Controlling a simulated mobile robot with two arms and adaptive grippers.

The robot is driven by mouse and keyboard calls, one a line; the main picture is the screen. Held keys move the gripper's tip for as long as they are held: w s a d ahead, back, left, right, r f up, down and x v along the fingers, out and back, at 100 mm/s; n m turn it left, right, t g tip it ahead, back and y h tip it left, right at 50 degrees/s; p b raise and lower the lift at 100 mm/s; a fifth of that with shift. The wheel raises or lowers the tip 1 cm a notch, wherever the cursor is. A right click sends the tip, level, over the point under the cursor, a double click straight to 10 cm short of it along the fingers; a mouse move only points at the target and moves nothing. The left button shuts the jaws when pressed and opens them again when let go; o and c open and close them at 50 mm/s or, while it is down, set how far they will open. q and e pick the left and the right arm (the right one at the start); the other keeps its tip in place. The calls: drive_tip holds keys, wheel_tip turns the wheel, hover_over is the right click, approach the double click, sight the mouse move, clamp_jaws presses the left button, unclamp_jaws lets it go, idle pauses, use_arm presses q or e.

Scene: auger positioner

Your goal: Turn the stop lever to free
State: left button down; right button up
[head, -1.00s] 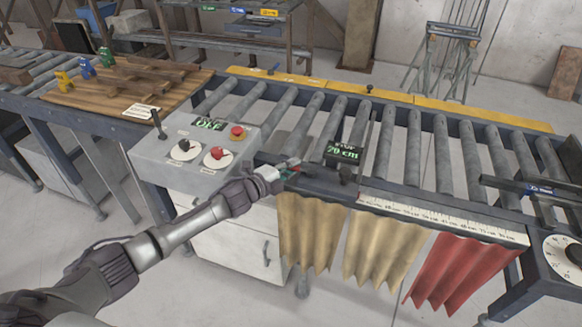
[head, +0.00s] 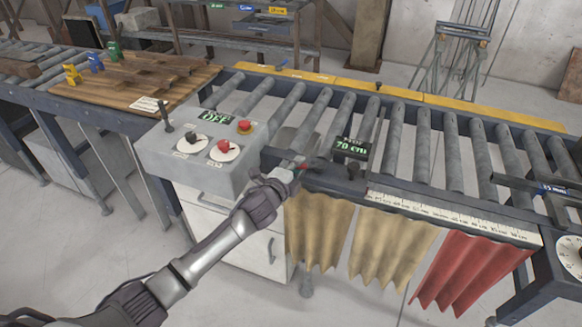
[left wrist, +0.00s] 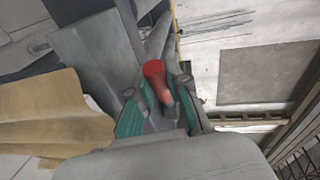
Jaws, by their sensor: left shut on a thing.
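The stop lever shows as a red-tipped handle (head: 302,166) at the near edge of the roller table, left of a small display (head: 352,148) reading 70 cm. The small line above that number is too blurred to read surely. In the left wrist view the lever's red knob (left wrist: 155,70) stands between the teal finger pads. My left gripper (head: 293,166), also in the left wrist view (left wrist: 160,101), is shut on the lever. The lever's base is hidden by the fingers. My right gripper is not in view.
A grey control box (head: 207,152) with two dials, a red button and an OFF display stands just left of my gripper. Curtain strips (head: 385,240) hang below the ruler (head: 460,216) at the right. The rollers (head: 360,125) behind the lever are bare.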

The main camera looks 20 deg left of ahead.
use_arm(q)
drive_tip(key=shift+s+d+f+n+y+b, duration=0.1)
drive_tip(key=shift+s+n+y+b, duration=0.25)
drive_tip(key=shift+n+y+b, duration=0.4)
drive_tip(key=shift+s+d+n+y+b, duration=0.1)
drive_tip(key=shift+s+n+y+b, duration=0.35)
drive_tip(key=shift+y, duration=0.6)
drive_tip(key=shift+w, duration=0.1)
drive_tip(key=c, duration=1.1)
unclamp_jaws()
drive_tip(key=v, duration=1.2)
drive_tip(key=shift+f, duration=0.1)
